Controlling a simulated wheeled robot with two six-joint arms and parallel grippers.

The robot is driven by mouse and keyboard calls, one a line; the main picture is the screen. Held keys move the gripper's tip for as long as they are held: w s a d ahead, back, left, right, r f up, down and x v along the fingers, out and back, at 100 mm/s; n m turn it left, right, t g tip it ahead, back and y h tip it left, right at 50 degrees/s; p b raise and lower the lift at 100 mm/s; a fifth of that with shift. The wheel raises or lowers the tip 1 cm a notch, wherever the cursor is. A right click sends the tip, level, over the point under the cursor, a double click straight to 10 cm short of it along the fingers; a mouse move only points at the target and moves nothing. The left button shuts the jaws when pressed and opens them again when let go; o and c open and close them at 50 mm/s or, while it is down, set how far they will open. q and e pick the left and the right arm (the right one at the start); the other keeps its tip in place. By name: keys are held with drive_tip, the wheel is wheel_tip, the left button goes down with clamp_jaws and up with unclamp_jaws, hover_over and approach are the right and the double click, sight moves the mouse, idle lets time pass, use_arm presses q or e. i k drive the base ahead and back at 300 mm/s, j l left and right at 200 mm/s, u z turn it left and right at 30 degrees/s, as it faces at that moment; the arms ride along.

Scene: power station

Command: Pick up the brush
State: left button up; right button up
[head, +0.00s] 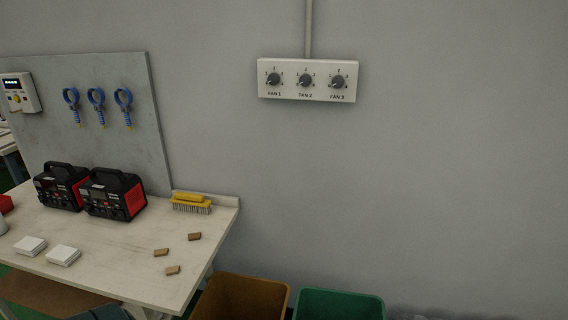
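The brush (191,203) has a yellow back and pale bristles. It lies bristles down at the far right corner of the white workbench (125,255), close to the wall and right of a black and red device. Neither of my grippers shows in the head view.
Two black and red devices (114,193) stand left of the brush. Small brown blocks (173,270) and white stacks (63,255) lie nearer. Brown (240,298) and green (339,305) bins stand right of the bench. A fan switch panel (306,80) hangs on the wall.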

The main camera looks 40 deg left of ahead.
sight(189, 201)
drive_tip(key=u, duration=2.05)
